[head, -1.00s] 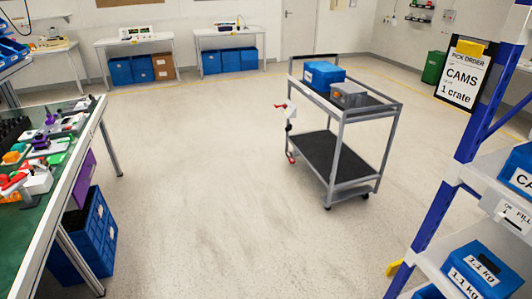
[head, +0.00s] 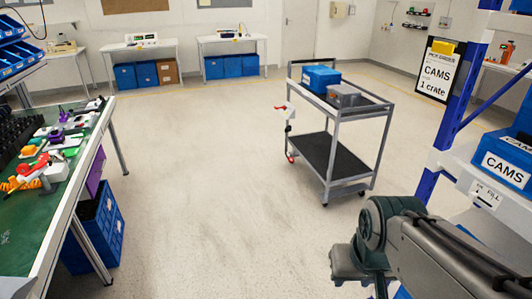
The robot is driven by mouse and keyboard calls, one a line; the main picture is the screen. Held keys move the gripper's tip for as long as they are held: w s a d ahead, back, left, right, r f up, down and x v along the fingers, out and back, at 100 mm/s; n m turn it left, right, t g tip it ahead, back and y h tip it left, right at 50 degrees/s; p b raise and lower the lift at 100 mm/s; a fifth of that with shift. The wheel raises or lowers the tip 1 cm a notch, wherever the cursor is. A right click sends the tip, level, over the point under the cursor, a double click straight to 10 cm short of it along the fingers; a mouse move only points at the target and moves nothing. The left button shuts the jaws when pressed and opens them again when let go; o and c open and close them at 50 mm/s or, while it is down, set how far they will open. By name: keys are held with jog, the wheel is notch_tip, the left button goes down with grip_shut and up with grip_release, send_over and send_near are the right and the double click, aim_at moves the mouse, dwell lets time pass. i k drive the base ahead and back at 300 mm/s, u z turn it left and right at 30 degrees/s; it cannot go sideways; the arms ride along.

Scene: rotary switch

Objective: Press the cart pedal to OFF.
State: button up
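A grey two-deck cart (head: 353,143) stands on the floor right of the middle in the head view. A small red pedal-like part (head: 291,158) hangs low on its near left side; its setting is too small to read. A red and white handle-like part (head: 285,108) sticks out higher on the same side. Part of my arm shows at the lower right, apart from the cart. My gripper's fingers do not show.
A blue crate (head: 321,78) and a grey box (head: 344,95) sit on the cart's top deck. A workbench (head: 60,222) stands at left and a blue-post shelf (head: 449,120) at right. The floor (head: 200,170) between bench and cart is clear.

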aim_at(290, 158)
jog(key=u, duration=0.45)
jog(key=i, duration=2)
jog(key=u, duration=0.25)
jog(key=i, duration=1.55)
jog(key=z, duration=0.7)
jog(key=i, duration=1.8)
jog(key=z, duration=0.55)
